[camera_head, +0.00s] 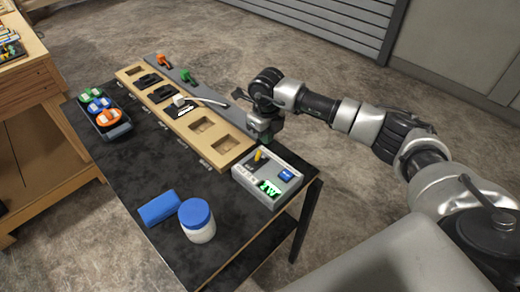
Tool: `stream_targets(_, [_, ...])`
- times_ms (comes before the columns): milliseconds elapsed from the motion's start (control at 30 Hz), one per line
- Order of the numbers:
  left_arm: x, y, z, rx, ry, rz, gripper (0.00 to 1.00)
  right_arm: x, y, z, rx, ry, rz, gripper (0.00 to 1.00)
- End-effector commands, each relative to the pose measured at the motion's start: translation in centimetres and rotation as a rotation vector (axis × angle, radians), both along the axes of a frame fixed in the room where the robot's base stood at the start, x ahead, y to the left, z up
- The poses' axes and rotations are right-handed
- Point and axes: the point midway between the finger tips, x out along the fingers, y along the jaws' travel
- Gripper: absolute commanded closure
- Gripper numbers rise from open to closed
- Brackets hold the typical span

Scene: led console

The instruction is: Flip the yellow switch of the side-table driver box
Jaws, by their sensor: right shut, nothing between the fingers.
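The grey driver box (268,178) stands at the right corner of the dark side table (140,192). Its yellow switch (258,155) sticks up near the box's back left part. A blue button (287,175) and a lit green "1W" display (269,188) are on its top. My right gripper (265,142) points down just behind the yellow switch and is shut and empty. From this angle I cannot tell whether it touches the switch. My left gripper is not in view.
A wooden board (231,145) with recesses lies behind the box. A blue-lidded jar (197,222) and a blue block (159,208) stand at the front. A tray (119,131) holds coloured pieces at left. Orange and green levers (187,75) are at the back.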

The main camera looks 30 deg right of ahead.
Motion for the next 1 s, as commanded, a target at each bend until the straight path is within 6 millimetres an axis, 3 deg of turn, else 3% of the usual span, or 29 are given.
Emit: stream_targets(1000, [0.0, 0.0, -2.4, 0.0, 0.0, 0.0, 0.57, 0.0, 0.0, -3.0, 0.0, 0.001, 0.0, 1.0])
